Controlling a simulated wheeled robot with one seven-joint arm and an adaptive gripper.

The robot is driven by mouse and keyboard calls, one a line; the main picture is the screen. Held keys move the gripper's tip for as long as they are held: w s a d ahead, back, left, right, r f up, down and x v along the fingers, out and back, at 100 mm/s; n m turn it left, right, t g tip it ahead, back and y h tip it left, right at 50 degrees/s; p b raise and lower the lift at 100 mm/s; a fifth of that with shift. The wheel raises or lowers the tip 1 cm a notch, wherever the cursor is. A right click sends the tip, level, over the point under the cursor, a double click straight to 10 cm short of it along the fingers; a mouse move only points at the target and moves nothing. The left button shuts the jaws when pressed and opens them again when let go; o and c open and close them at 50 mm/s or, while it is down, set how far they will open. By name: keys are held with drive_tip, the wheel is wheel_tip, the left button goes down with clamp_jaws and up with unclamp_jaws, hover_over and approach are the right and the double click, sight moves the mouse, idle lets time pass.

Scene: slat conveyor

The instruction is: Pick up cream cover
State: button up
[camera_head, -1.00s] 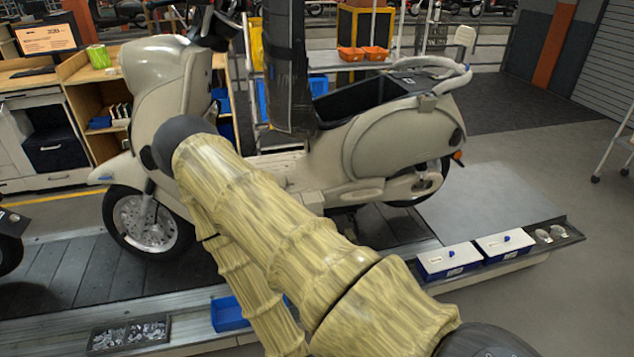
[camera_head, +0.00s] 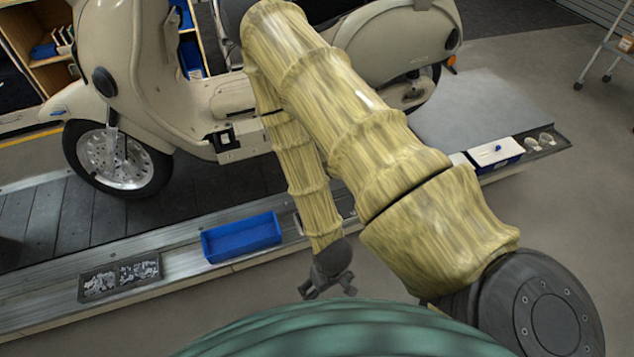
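I cannot make out a separate cream cover with certainty; the cream panels I see are on the scooter (camera_head: 170,105). A square dark opening (camera_head: 226,138) shows in the scooter's lower side. A small pale edge shows on the conveyor's ledge beside the blue tray, mostly hidden behind my forearm. My gripper (camera_head: 328,290) hangs low, right of the blue tray (camera_head: 232,247) and in front of the ledge. Its dark fingers look spread apart, with nothing seen between them. My arm hides part of the scooter and ledge.
The blue tray looks empty. A grey tray of small metal parts (camera_head: 120,279) lies to its left. A white-lidded blue box (camera_head: 496,152) and clear cups (camera_head: 540,142) stand on the ledge at right.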

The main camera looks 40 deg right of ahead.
drive_tip(key=w+d+f+t+b, duration=0.1)
drive_tip(key=w+d+f+b, duration=0.4)
drive_tip(key=w+b, duration=0.5)
drive_tip(key=w+d+f+m+t+b, duration=0.1)
drive_tip(key=w+d+f+b, duration=0.5)
drive_tip(key=w+b, duration=0.5)
drive_tip(key=w+d+f+m+t+h+b, duration=0.1)
drive_tip(key=w+d+f+b, duration=0.4)
drive_tip(key=w+b, duration=0.6)
drive_tip(key=shift+d+f+t+b, duration=0.15)
drive_tip(key=shift+d+b, duration=0.45)
drive_tip(key=shift+b, duration=0.6)
drive_tip(key=shift+d+f+t+b, duration=0.15)
drive_tip(key=shift+d+b, duration=0.4)
drive_tip(key=shift+b, duration=0.6)
drive_tip(key=shift+w+d+b+x, duration=0.1)
drive_tip(key=shift+d+b+x, duration=0.1)
drive_tip(key=shift+b+x, duration=0.85)
drive_tip(key=shift+w+d+b+x, duration=0.2)
drive_tip(key=shift+b+x, duration=0.1)
drive_tip(key=shift+x, duration=1.35)
drive_tip(key=shift+r, duration=0.15)
drive_tip(key=shift+s, duration=0.1)
drive_tip(key=c, duration=1.1)
